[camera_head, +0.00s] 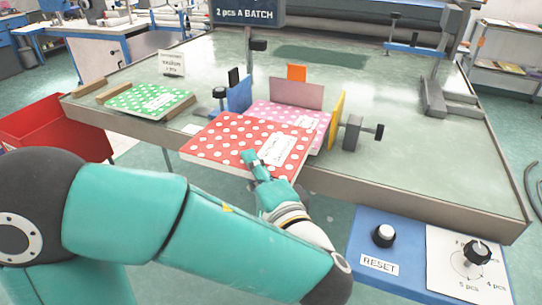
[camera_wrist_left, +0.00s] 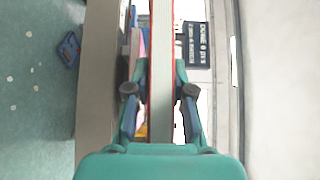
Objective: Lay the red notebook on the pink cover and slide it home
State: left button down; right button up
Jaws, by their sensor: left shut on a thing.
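The red notebook (camera_head: 222,140) with white dots and a white label is held flat in the head view, its near edge out past the table's front edge. My left gripper (camera_head: 256,160) is shut on its near edge. In the left wrist view the notebook (camera_wrist_left: 162,60) shows edge-on between the fingers (camera_wrist_left: 161,95). The pink dotted cover (camera_head: 290,112) lies on the table between a blue side plate (camera_head: 240,95), a mauve back plate (camera_head: 296,95) and a yellow side plate (camera_head: 337,115). The red notebook overlaps its near left part; I cannot tell whether they touch. My right gripper is not in view.
A green dotted notebook (camera_head: 150,98) lies at the table's left between wooden strips. A clamp with a black knob (camera_head: 360,132) stands right of the yellow plate. A blue RESET panel (camera_head: 378,263) is at the front right.

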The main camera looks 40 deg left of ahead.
aim_at(279, 137)
pick_arm(q)
jog(key=shift+w, duration=0.1)
jog(key=shift+r, duration=0.1)
jog(key=shift+d, duration=0.1)
jog(key=shift+b, duration=0.4)
jog(key=shift+w, duration=0.35)
jog(key=w+a, duration=0.1)
jog(key=w, duration=0.2)
jog(key=w+a, duration=0.1)
jog(key=w, duration=0.3)
jog(key=w+a+f+b, duration=0.1)
jog(key=w, duration=0.2)
jog(key=shift+w, duration=0.35)
jog(key=shift+w+f+b, duration=0.1)
jog(key=shift+f+b, duration=0.65)
jog(key=shift+b, duration=0.15)
